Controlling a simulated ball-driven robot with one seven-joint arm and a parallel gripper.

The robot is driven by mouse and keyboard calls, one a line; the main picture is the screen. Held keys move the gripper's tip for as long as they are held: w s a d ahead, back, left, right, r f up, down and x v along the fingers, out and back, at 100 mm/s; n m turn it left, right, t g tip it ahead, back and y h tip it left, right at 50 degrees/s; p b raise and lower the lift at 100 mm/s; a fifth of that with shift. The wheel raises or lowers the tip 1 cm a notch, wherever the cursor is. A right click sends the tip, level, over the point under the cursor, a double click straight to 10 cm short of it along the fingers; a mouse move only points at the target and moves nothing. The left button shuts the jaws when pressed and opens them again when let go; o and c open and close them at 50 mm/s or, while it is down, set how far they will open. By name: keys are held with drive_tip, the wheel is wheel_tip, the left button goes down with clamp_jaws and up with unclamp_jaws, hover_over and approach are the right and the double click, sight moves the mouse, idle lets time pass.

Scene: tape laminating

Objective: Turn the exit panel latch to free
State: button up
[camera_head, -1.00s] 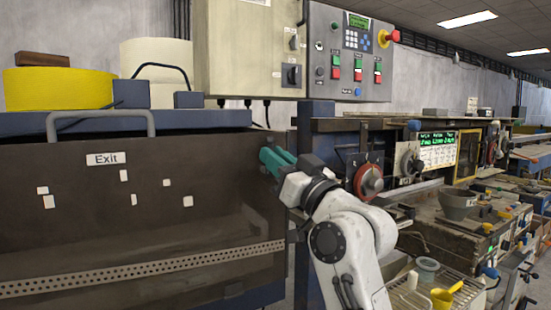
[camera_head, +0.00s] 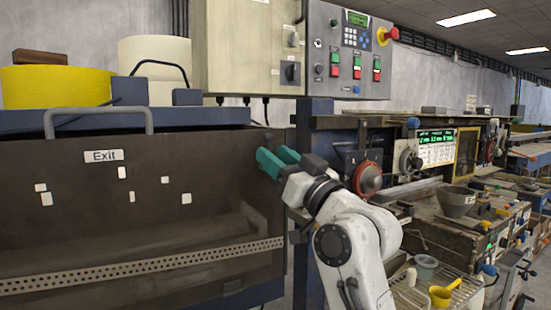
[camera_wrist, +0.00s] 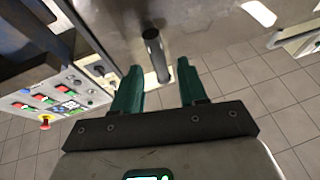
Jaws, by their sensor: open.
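The dark brown exit panel (camera_head: 150,215) with its white "Exit" label (camera_head: 104,156) fills the left of the head view. My gripper (camera_head: 272,156), with green fingers, is at the panel's upper right edge. In the wrist view my gripper (camera_wrist: 160,68) is open, one finger on each side of a dark rod-like handle (camera_wrist: 154,52), which looks like the latch. The handle's end lies between the fingers, with gaps on both sides and no clear contact. In the head view the latch cannot be made out behind the gripper.
A grey bar handle (camera_head: 98,115) stands on the panel's top edge. A control box (camera_head: 350,55) with buttons hangs above my gripper. A round red knob (camera_head: 367,178) on the machine is close to the right of my wrist. Tiled floor (camera_wrist: 265,75) shows below.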

drive_tip(key=b+v, duration=0.2)
drive_tip(key=v, duration=0.8)
drive_tip(key=shift+f, duration=0.1)
drive_tip(key=d+f+m+g+h, duration=0.1)
drive_tip(key=d+f+m+h, duration=0.15)
drive_tip(key=f, duration=0.75)
drive_tip(key=d+f+m+g+h, duration=0.1)
drive_tip(key=d+f+h, duration=0.25)
drive_tip(key=f, duration=0.65)
drive_tip(key=s+d+f+m+g+h, duration=0.1)
drive_tip(key=s+d+f+g+h, duration=0.3)
drive_tip(key=f, duration=0.6)
drive_tip(key=s+d+f+m+h, duration=0.1)
drive_tip(key=s+d+f, duration=0.2)
drive_tip(key=s+f, duration=0.5)
drive_tip(key=s+d+f+m+g+h, duration=0.1)
drive_tip(key=s+d+f+g, duration=0.2)
drive_tip(key=s+f, duration=0.3)
drive_tip(key=s+d+f+m+g+h, duration=0.1)
drive_tip(key=s+d+f, duration=0.4)
drive_tip(key=s, duration=0.7)
drive_tip(key=s+d+f+m+g+h, duration=0.1)
drive_tip(key=s+d+f+g+h, duration=0.2)
drive_tip(key=s+f, duration=0.4)
drive_tip(key=s+d+g, duration=0.1)
drive_tip(key=s+g, duration=0.1)
drive_tip(key=shift+s+f+m, duration=0.35)
drive_tip(key=shift+s+f, duration=0.05)
drive_tip(key=shift+d, duration=0.1)
drive_tip(key=shift+c, duration=0.3)
